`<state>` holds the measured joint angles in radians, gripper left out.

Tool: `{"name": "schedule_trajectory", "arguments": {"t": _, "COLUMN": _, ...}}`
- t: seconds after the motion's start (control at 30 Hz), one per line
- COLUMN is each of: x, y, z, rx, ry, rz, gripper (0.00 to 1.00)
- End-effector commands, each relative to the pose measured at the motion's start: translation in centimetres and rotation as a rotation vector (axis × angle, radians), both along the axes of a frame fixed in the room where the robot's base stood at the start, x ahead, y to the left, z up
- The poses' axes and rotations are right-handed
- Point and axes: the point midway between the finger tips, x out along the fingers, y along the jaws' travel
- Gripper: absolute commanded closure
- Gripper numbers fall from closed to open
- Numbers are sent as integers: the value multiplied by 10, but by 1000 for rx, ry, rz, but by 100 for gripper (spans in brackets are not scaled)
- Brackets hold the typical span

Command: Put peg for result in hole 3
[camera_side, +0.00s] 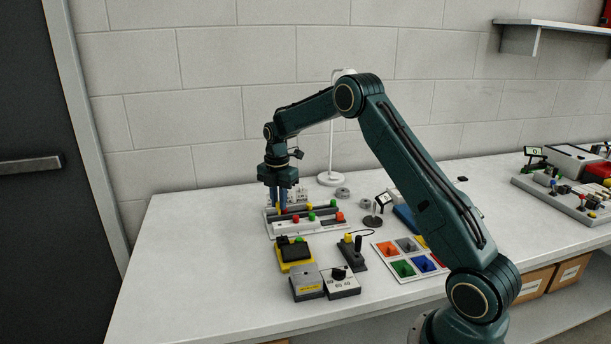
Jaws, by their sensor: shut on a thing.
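My gripper (279,205) points straight down over the left end of a grey and white rack (285,228) on the bench. It is shut on a small peg (283,210), seen only as a speck of red and yellow at the fingertips. The fingers hide most of it, and I cannot tell whether it is in a hole or above one. Other pegs with red (296,219), green (312,217) and yellow (309,206) heads stand along the rack. The hole numbers are too small to read.
A tray of coloured compartments (376,248) lies to the right. A lamp stand (331,178) is behind. The bench's left front is clear.

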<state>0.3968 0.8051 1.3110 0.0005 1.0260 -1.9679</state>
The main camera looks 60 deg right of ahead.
Motion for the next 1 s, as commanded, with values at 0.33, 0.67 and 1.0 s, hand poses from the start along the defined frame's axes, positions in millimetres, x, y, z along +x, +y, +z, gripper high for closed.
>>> {"name": "schedule_trajectory", "arguments": {"t": 0.33, "x": 0, "y": 0, "z": -18, "rx": 0, "ry": 1, "rz": 0, "gripper": 100}}
{"name": "schedule_trajectory", "arguments": {"t": 0.67, "x": 0, "y": 0, "z": -30, "rx": 0, "ry": 1, "rz": 0, "gripper": 100}}
{"name": "schedule_trajectory", "arguments": {"t": 1.0, "x": 0, "y": 0, "z": -32, "rx": 0, "ry": 0, "rz": 0, "gripper": 100}}
